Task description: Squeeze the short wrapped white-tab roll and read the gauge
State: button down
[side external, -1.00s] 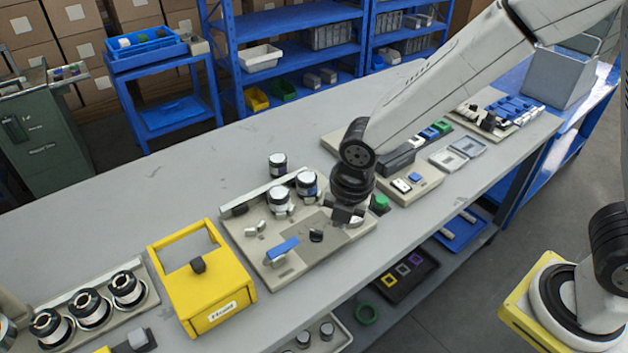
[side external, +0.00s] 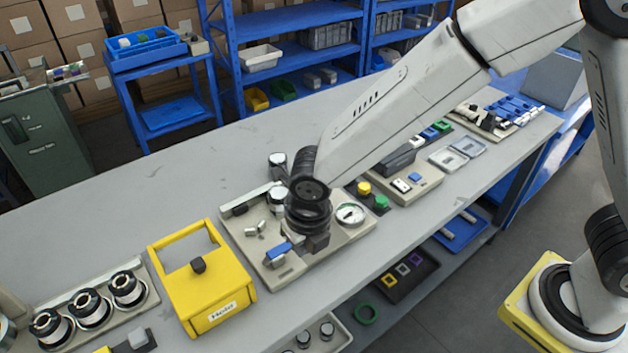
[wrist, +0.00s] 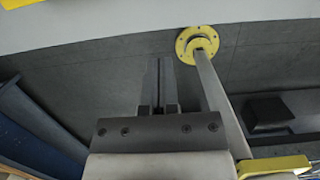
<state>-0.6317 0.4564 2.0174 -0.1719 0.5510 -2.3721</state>
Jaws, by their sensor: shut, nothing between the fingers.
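A beige fixture board (side external: 350,235) lies on the grey bench and carries the roll stations and a round white gauge (side external: 350,214). The gauge's needle is too small to read. A second roll (side external: 277,197) is partly hidden by my wrist, and the rest of that area is covered. I cannot tell which roll is the short white-tab one.
A yellow box with a label reading "Hold" (side external: 203,285) stands left of the board. Yellow and green buttons (side external: 372,194) stand right of the gauge.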

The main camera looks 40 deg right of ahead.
aim_at(279, 252)
jog(key=shift+f, duration=0.1)
notch_tip(279, 252, down, 10)
jog(key=w, duration=0.2)
jog(key=shift+w+r, duration=0.55)
jog(key=shift+w, duration=0.25)
jog(key=shift+w+r, duration=0.55)
jog(key=shift+w, duration=0.2)
